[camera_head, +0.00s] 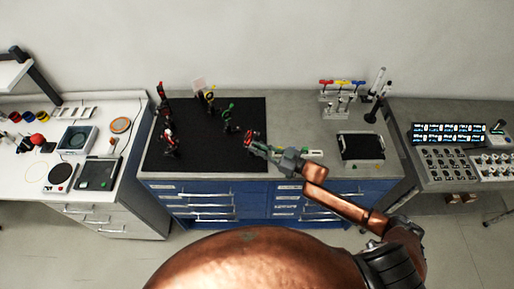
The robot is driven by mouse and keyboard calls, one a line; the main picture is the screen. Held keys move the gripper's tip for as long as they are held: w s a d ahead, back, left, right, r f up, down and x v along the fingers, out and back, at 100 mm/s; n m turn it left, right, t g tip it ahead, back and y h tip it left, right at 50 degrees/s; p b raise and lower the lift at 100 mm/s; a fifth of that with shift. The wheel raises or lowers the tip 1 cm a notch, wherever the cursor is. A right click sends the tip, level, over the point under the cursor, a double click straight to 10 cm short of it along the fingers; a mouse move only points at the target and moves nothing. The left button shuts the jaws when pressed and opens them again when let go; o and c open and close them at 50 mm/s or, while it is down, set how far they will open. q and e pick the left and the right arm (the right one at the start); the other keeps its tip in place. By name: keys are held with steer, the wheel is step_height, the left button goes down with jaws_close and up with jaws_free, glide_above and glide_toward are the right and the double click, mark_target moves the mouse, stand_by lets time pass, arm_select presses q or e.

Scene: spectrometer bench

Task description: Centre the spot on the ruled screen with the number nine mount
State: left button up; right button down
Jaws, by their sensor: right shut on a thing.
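My right gripper (252,146) reaches in from the right, over the right part of the black optical board (205,155). It is shut on a small red and dark mount (248,136); the fingers partly hide it. No number can be read on any mount, so I cannot tell which is number nine. A small pale panel (199,84) at the back of the board may be the ruled screen; no rulings or spot can be made out. My left gripper is not in view.
Other mounts stand on the board: red ones at left (168,138) and back left (161,92), a yellow one (209,98) and a green one (227,113). A black-topped tray (362,146) lies right. The board's front middle is clear.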

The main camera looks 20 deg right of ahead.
steer(key=shift+n+b, duration=1.2)
steer(key=shift+n, duration=2.9)
steer(key=c, duration=1.9)
jaws_free()
steer(key=shift+c, duration=0.2)
